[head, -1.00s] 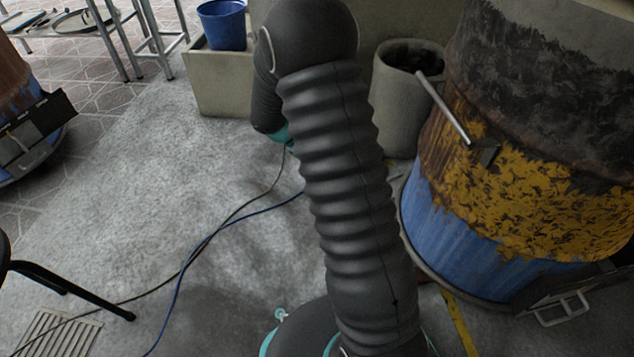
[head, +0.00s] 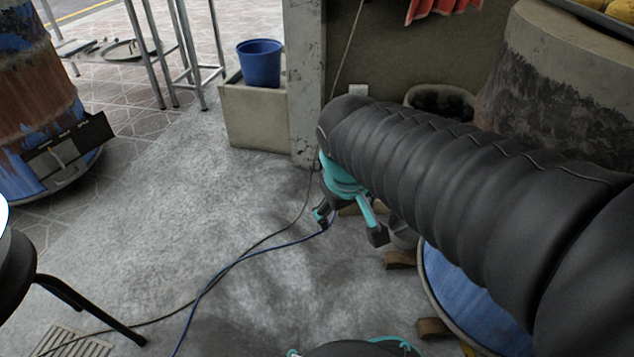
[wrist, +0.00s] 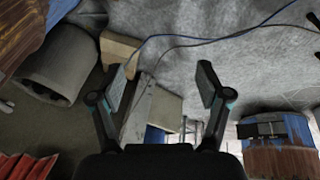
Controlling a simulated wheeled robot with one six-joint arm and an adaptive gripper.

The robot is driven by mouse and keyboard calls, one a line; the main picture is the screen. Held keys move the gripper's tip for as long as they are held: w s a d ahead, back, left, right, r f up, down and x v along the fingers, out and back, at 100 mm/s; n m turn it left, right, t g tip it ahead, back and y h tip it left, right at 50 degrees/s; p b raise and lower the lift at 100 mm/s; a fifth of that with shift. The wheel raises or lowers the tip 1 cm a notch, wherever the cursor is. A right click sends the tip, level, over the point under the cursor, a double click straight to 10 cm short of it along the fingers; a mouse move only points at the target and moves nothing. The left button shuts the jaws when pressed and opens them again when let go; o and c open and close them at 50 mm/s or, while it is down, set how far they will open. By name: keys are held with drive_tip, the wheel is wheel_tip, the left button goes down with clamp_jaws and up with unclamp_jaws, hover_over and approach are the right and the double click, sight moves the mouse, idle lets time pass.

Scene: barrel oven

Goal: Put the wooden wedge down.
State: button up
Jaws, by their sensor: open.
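My gripper (head: 348,226) is open beyond the end of my dark ribbed arm, low over the concrete floor. In the wrist view my gripper (wrist: 162,84) has its two fingers spread wide with nothing held between them. A tan wooden block (wrist: 118,47), perhaps the wedge, lies on the floor by the left finger, apart from the grip. It shows in the head view as a pale wood piece (head: 351,209) partly hidden behind my gripper. Other wooden blocks (head: 400,260) and (head: 432,328) sit at the foot of the blue barrel (head: 458,287).
A round concrete pot (wrist: 57,68) stands near the wooden block. A blue bucket (head: 260,63) sits on a concrete planter (head: 255,118) by a post (head: 305,90). Cables (head: 262,252) cross the floor.

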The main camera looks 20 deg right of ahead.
drive_tip(key=s+a+r+m+t+y, duration=0.1)
drive_tip(key=s+a+r+t, duration=0.1)
drive_tip(key=s, duration=0.3)
drive_tip(key=shift+a+y, duration=0.3)
drive_tip(key=shift+a, duration=0.15)
